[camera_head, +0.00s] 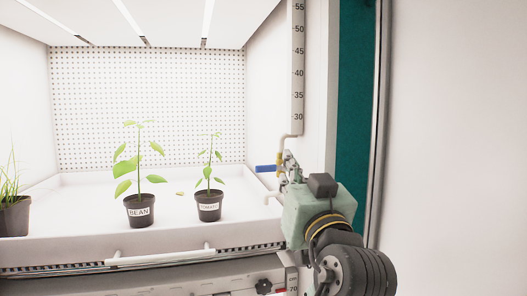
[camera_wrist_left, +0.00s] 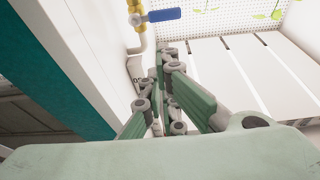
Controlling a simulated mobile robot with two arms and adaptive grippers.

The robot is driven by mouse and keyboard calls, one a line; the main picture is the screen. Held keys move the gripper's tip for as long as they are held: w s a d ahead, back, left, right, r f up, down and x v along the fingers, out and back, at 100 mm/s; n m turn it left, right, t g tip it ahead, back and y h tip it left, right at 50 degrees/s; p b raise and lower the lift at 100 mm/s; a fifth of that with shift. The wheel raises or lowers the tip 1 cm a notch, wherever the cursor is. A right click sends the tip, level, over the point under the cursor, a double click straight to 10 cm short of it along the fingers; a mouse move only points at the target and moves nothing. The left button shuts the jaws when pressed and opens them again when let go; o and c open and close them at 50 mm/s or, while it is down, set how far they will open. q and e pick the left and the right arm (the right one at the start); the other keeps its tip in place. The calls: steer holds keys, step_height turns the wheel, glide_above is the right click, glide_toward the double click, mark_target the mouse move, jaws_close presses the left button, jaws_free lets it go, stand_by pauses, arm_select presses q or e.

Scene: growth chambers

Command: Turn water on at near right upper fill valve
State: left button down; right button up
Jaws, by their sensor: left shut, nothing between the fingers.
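The fill valve is a brass body on a pale vertical pipe at the chamber's right wall, with a blue lever handle (camera_head: 266,168) pointing left, across the pipe. In the left wrist view the blue handle (camera_wrist_left: 164,15) and brass body (camera_wrist_left: 135,12) show near the top edge. My left gripper (camera_head: 288,162) is shut and empty, just right of the valve in the head view, its fingers partly hiding the valve body. In the wrist view its fingers (camera_wrist_left: 167,55) sit below the handle, apart from it. I cannot tell the exact depth gap. My right gripper is not in view.
A scaled tube (camera_head: 298,65) rises above the valve. Potted plants labelled bean (camera_head: 140,211) and tomato (camera_head: 209,207) stand left in the white chamber, with a grassy pot (camera_head: 14,216) farther left. A white bar handle (camera_head: 160,257) runs along the front edge. A teal panel (camera_head: 354,110) stands right.

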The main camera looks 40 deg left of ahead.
arm_select(q)
step_height(320, 180, up, 2)
steer(key=a+n, duration=0.1)
steer(key=a, duration=0.1)
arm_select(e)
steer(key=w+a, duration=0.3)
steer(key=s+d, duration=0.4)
arm_select(q)
step_height(320, 180, up, 4)
steer(key=y+p, duration=0.1)
steer(key=p, duration=0.3)
glide_above(273, 169)
steer(key=s+d, duration=0.1)
steer(key=s, duration=0.2)
steer(key=f, duration=0.2)
steer(key=f+p, duration=0.1)
steer(key=f, duration=0.1)
steer(key=shift+w+d, duration=0.15)
steer(key=shift+d, duration=0.1)
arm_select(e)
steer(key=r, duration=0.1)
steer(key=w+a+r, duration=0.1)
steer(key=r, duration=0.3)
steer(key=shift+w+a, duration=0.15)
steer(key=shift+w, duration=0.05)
